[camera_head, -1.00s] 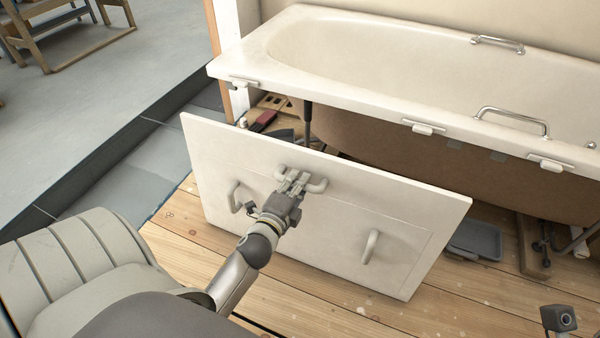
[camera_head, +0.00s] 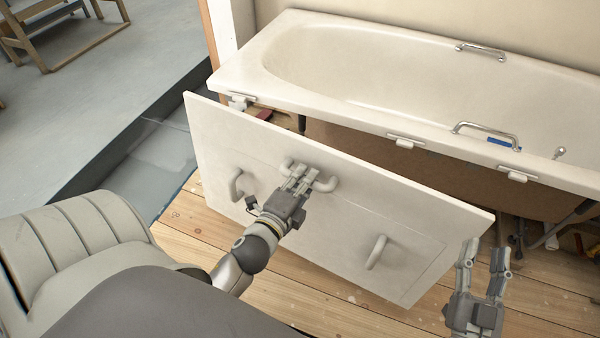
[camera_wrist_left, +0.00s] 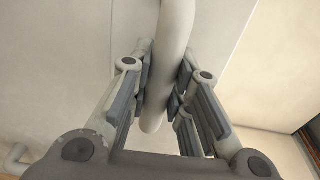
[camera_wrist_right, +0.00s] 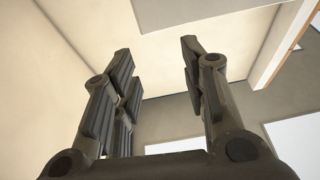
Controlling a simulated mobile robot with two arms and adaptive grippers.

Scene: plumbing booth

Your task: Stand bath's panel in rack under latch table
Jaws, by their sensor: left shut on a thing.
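The bath's panel (camera_head: 330,225) is a large cream board with three grey handles. It is tilted and held in front of the white bath (camera_head: 350,75). My left gripper (camera_head: 297,180) is shut on the panel's upper middle handle (camera_head: 323,184); the left wrist view shows the handle bar (camera_wrist_left: 172,60) between the fingers (camera_wrist_left: 160,85). My right gripper (camera_head: 483,255) is open and empty, fingers up, just beyond the panel's right end. The right wrist view shows its spread fingers (camera_wrist_right: 160,80) with nothing between them. I cannot make out the rack or latch table.
Wooden floorboards (camera_head: 190,230) lie under and around the panel. A dark step edge (camera_head: 90,165) runs along the left, with grey floor beyond. Dark pipes or tools (camera_head: 545,235) lie under the bath's right end. A wooden trestle (camera_head: 60,30) stands far left.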

